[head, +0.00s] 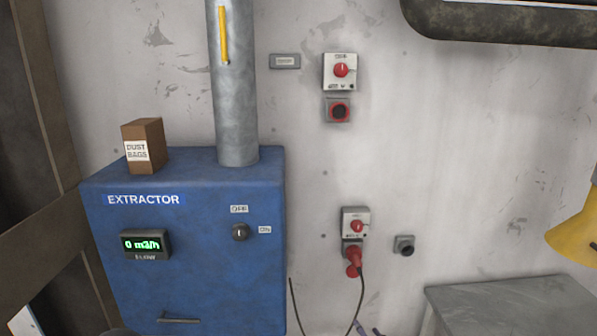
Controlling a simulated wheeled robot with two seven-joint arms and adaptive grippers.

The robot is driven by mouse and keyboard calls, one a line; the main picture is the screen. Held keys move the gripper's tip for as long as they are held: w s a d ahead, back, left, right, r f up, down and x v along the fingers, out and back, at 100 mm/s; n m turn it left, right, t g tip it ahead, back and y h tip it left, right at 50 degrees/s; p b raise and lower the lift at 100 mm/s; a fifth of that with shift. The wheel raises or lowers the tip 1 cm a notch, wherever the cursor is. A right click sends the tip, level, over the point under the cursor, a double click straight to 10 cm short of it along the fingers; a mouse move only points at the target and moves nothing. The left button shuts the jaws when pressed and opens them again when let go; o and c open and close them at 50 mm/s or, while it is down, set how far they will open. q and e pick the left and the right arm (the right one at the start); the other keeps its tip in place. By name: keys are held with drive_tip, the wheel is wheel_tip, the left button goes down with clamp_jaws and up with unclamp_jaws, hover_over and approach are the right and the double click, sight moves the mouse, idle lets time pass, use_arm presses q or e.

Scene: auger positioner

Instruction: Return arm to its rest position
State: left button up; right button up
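Neither of my grippers can be made out in the head view. A dark rounded shape (118,332) just shows at the bottom edge in front of the blue cabinet; I cannot tell what it is. A small greyish piece (372,331) at the bottom edge, near the hanging black cable, is also too cut off to identify. Whether either hand holds anything is hidden.
A blue extractor cabinet (190,285) with a grey duct (236,100) stands left; its display reads 0. A dust bags box (143,147) sits on top. Red-knobbed switch boxes (340,72) are on the wall. A grey surface (510,300) and yellow part (578,232) are right.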

drive_tip(key=s+a+f+m+g, duration=0.1)
drive_tip(key=s+f+m+g, duration=0.2)
drive_tip(key=f, duration=0.4)
drive_tip(key=s+a+f+m+g+y, duration=0.1)
drive_tip(key=s+a+f+m+g, duration=0.15)
drive_tip(key=s+f, duration=0.35)
drive_tip(key=s+a+f+m+g, duration=0.1)
drive_tip(key=s+f+m+g, duration=0.2)
drive_tip(key=f, duration=0.5)
drive_tip(key=s+a+f+m+g, duration=0.1)
drive_tip(key=s+f+m+g, duration=0.1)
drive_tip(key=s+f, duration=0.3)
drive_tip(key=s+a+f+m+g+y, duration=0.1)
drive_tip(key=s+f+m, duration=0.4)
drive_tip(key=s, duration=0.7)
drive_tip(key=shift+a+g, duration=0.65)
drive_tip(key=shift+g, duration=0.1)
drive_tip(key=shift+s+m, duration=0.1)
drive_tip(key=shift+m, duration=0.15)
